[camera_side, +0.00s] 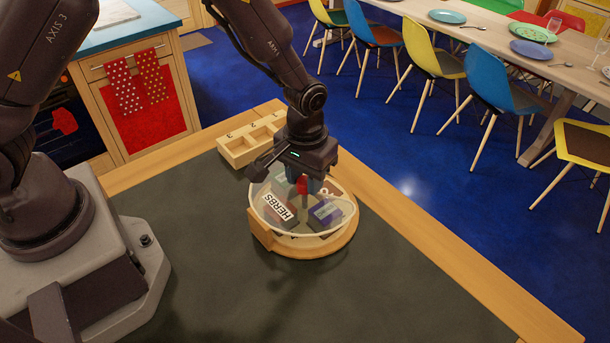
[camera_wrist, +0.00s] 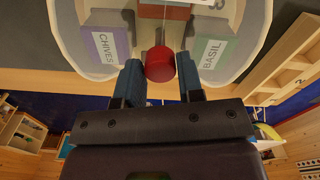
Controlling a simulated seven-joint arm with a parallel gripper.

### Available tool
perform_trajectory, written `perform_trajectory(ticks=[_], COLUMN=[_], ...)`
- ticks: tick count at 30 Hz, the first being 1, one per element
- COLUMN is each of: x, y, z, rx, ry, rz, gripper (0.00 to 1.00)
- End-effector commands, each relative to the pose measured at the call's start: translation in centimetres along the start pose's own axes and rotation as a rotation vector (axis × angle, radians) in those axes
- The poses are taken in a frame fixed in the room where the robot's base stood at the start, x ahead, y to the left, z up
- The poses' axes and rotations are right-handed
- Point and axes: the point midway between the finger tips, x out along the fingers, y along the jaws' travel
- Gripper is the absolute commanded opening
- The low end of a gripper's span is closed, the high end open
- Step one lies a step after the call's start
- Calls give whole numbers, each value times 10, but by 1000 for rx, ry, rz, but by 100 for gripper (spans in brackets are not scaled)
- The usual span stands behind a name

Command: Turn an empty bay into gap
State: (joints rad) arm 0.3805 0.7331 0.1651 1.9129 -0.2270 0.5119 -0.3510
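A round wooden turntable (camera_side: 305,249) stands on the dark table top, with a clear curved wall around it. Small labelled boxes stand in its bays: a HERBS box (camera_side: 278,212), a purple box (camera_side: 325,213) that reads CHIVES in the wrist view (camera_wrist: 106,47), and a green BASIL box (camera_wrist: 213,50). A red knob (camera_wrist: 161,64) rises at its centre. A wooden block (camera_side: 262,234) sits at the rim's front left. Which bay is empty, and where the gap lies, is unclear.
A wooden tray with numbered compartments (camera_side: 235,154) stands behind the turntable at the table's back edge. The dark table top (camera_side: 215,275) is clear in front and to the left. A wooden border (camera_side: 450,255) edges the table. Chairs and a dining table are beyond it.

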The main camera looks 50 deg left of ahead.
Motion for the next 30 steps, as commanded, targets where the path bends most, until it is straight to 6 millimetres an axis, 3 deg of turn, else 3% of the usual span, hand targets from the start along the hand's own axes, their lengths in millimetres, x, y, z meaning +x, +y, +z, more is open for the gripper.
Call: perform_trajectory(ticks=[1,3,14,30], x=[0,0,-7,-111], y=[0,0,0,0], z=[-1,0,0,0], rx=[0,0,1,1], ry=[2,1,1,4], rz=[1,1,1,2], gripper=[47,56,56,56])
